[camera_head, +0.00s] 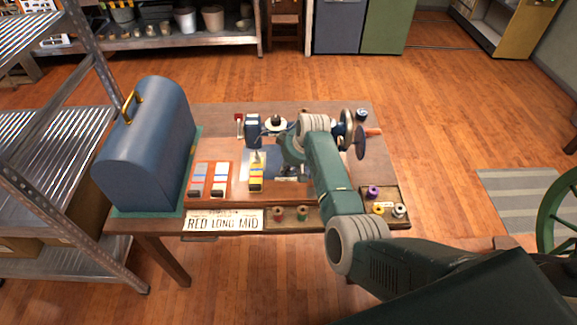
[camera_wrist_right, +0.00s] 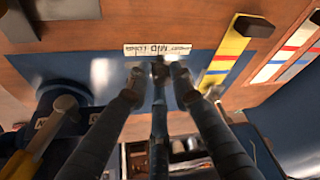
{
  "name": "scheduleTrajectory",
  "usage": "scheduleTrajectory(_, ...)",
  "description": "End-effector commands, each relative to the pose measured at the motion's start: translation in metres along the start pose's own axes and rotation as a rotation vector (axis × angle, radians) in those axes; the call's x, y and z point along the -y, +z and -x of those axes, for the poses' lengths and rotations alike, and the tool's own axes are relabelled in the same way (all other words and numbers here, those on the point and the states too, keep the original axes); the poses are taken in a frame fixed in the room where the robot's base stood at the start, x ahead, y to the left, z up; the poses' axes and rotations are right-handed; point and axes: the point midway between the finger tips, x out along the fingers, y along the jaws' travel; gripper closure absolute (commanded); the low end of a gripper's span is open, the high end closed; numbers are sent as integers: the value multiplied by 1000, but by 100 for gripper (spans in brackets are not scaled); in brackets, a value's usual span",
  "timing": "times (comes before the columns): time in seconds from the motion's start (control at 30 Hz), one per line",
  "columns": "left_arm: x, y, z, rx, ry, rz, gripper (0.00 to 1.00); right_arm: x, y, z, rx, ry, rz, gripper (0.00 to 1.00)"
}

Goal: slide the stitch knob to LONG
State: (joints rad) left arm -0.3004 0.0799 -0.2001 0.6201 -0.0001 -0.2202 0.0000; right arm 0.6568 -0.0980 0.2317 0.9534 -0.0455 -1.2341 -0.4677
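A sewing machine on a blue base (camera_head: 250,158) stands on the wooden table, partly hidden by my right arm. In the right wrist view a white label (camera_wrist_right: 157,50) lies beyond the fingertips; it shows MID in its middle, and its end words are hard to read. My right gripper (camera_wrist_right: 158,76) has its tips close in front of MID, around a small dark piece. I cannot tell whether that piece is the stitch knob or part of the gripper, nor whether the tips touch it. My left gripper is in neither view.
Spool trays (camera_head: 399,221) line the front edge. A handwheel (camera_head: 359,140) is behind right.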

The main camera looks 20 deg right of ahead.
Motion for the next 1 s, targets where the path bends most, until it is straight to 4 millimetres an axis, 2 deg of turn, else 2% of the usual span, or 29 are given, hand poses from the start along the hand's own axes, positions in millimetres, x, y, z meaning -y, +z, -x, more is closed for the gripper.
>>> scheduleTrajectory(0.17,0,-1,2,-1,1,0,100,-2,-2,3,-6,1,0,100)
scheduleTrajectory(0.4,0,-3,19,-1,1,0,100,-28,12,11,-7,4,-2,100)
scheduleTrajectory(0.67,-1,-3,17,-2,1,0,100,-30,12,9,-11,6,-1,100)
scheduleTrajectory(0.7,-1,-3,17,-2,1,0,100,-30,12,10,-11,6,-1,71)
scheduleTrajectory(0.73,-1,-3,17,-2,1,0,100,-30,12,10,-10,6,-1,65)
scheduleTrajectory(0.77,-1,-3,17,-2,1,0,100,-29,12,9,-10,5,-1,62)
scheduleTrajectory(1.0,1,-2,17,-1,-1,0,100,-28,14,8,-6,2,-1,62)
